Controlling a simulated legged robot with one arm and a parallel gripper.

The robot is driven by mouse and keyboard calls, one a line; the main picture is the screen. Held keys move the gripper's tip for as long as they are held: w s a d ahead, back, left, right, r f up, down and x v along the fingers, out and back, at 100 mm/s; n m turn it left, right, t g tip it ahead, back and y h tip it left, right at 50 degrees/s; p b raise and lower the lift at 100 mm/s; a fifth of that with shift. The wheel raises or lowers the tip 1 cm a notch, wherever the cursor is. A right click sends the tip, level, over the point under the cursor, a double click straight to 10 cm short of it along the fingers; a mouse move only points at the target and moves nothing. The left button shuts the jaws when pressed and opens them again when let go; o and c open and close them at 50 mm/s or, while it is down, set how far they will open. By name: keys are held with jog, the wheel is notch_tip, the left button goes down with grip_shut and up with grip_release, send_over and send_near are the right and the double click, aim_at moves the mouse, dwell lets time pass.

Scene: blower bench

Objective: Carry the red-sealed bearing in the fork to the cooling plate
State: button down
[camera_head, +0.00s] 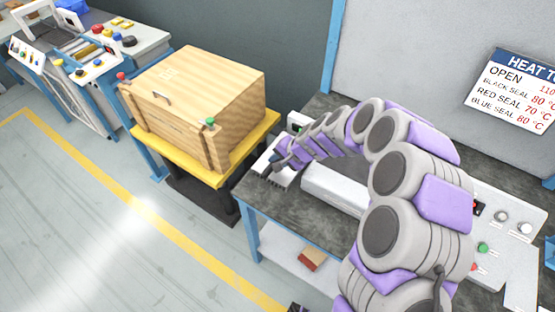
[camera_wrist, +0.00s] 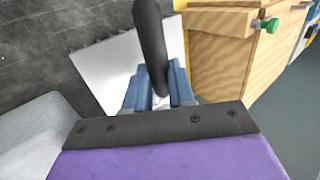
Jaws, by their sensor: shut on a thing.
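My gripper (camera_wrist: 160,92) has blue fingers shut on a dark rod (camera_wrist: 150,40), which looks like the fork's handle. The rod stands up past the fingers in the wrist view. I cannot make out the fork's prongs or the red-sealed bearing in either view. A pale plate with a toothed edge, which looks like the cooling plate (camera_wrist: 115,68), lies beyond and below the fingers. In the head view my gripper (camera_head: 284,158) is over the left end of the dark bench, at the pale plate (camera_head: 268,167), and partly hides it. I cannot tell whether anything touches the plate.
A wooden crate (camera_head: 190,88) with a green knob stands on a yellow-topped stand left of the bench (camera_head: 275,204). A long pale housing (camera_head: 332,188) lies on the bench beside my arm. A control panel (camera_head: 505,222) is at the right. A heat sign (camera_head: 513,90) hangs on the wall.

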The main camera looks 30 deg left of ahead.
jog(key=shift+f, duration=0.25)
dwell(0.4)
jog(key=c, duration=0.9)
grip_release()
jog(key=shift+r, duration=0.1)
jog(key=shift+p+v, duration=2.25)
jog(key=shift+v, duration=6.3)
